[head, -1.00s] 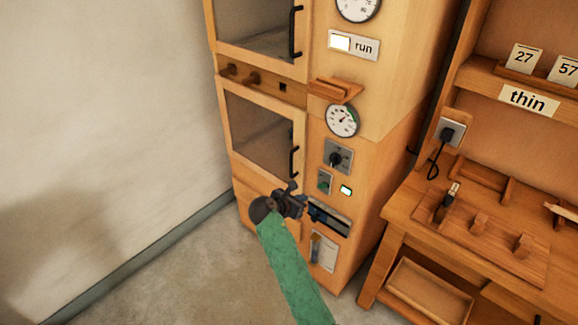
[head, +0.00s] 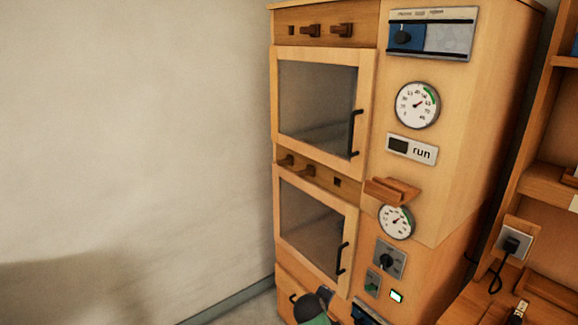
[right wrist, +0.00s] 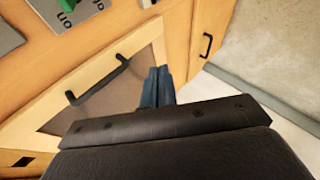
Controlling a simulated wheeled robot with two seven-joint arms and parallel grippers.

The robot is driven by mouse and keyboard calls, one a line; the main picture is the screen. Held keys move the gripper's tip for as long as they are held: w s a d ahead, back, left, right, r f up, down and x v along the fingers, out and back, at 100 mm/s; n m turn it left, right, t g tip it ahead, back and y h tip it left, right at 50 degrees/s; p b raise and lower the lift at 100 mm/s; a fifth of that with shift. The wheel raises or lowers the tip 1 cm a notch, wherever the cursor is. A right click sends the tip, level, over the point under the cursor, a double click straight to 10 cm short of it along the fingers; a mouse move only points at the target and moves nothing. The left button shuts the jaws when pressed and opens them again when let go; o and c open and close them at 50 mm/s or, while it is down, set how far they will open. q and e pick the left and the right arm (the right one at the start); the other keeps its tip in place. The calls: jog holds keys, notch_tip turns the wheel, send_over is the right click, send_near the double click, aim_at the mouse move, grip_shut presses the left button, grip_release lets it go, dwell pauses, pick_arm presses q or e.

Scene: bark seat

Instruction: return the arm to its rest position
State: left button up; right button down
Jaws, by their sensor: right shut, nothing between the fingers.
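My right arm, with a green sleeve, shows only at the bottom edge of the head view. Its dark gripper (head: 326,293) is in front of the lower part of the wooden cabinet (head: 455,150), mostly cut off by the frame. In the right wrist view the two blue-grey fingers (right wrist: 158,78) are together with nothing between them, in front of a cabinet door with a black handle. I cannot tell whether they touch it. My left gripper is in neither view.
The cabinet has an upper glazed door (head: 315,105), a lower glazed door (head: 308,225), gauges and a dark "run" lamp (head: 398,146). A small wooden ledge (head: 390,190) juts out. A workbench stands at right. Bare wall (head: 130,140) fills the left.

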jog(key=s+f+m+g+y, duration=0.1)
jog(key=s+f+m+y, duration=0.25)
jog(key=s+f, duration=0.5)
jog(key=s+f+m+g+y, duration=0.2)
jog(key=s+f+m, duration=0.35)
jog(key=f, duration=0.55)
jog(key=s+d+f+g, duration=0.1)
jog(key=s+d+f, duration=0.1)
jog(key=s+f, duration=0.4)
jog(key=s+d+f+g, duration=0.2)
jog(key=s+f, duration=0.4)
jog(key=s, duration=1.1)
jog(key=s+d+f+g, duration=0.1)
jog(key=s+f, duration=0.5)
jog(key=s, duration=0.6)
jog(key=shift+s+d+n+g, duration=0.25)
jog(key=shift+d+n+g, duration=0.05)
jog(key=shift+d+g, duration=0.15)
jog(key=shift+f+h, duration=0.1)
jog(key=shift+h, duration=0.15)
